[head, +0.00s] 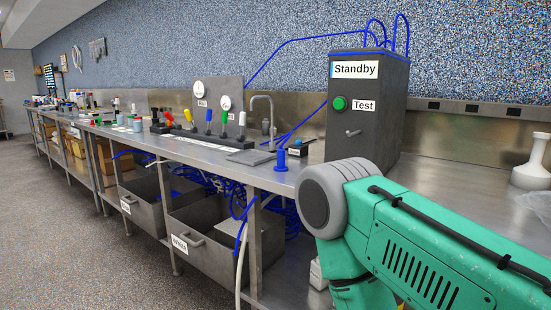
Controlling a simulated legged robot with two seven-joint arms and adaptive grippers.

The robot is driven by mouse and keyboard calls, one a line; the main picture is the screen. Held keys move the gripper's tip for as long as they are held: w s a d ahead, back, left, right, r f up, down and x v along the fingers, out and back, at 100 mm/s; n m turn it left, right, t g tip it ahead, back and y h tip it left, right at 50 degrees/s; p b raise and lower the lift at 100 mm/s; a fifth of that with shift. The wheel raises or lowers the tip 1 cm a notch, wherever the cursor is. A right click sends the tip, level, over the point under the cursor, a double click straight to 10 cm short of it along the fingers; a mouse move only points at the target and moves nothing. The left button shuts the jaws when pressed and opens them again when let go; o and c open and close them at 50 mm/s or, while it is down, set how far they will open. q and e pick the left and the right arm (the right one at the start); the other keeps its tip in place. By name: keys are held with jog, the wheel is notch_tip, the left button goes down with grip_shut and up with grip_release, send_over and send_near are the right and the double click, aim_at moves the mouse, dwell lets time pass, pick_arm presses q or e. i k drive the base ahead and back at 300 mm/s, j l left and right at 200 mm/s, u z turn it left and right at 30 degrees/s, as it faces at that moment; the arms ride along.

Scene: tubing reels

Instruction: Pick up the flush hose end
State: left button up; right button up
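Blue hoses (236,190) hang in coils under the steel bench. One blue length (244,218) hangs down in front of the right-hand drawer, above a pale hose (240,268) that runs toward the floor. A short blue upright fitting (281,160) stands at the bench's front edge. I cannot tell which of these is the flush hose end. My green right arm fills the lower right, in front of the bench, and hides part of what is below it. Neither gripper is in view.
A dark box marked Standby and Test (368,120) stands on the bench (450,208), with blue tubes on top. A tap (264,112), a panel with coloured handles (208,122) and open drawers (190,243) are to its left. The floor (75,245) at left is clear.

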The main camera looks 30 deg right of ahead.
aim_at(281, 167)
jog(key=i+j+z, duration=0.1)
jog(key=i+z, duration=0.35)
jog(key=i+j+z, duration=0.15)
jog(key=z, duration=0.3)
jog(key=i+j+z, duration=0.6)
jog(key=j+z, duration=0.15)
jog(key=z, duration=0.15)
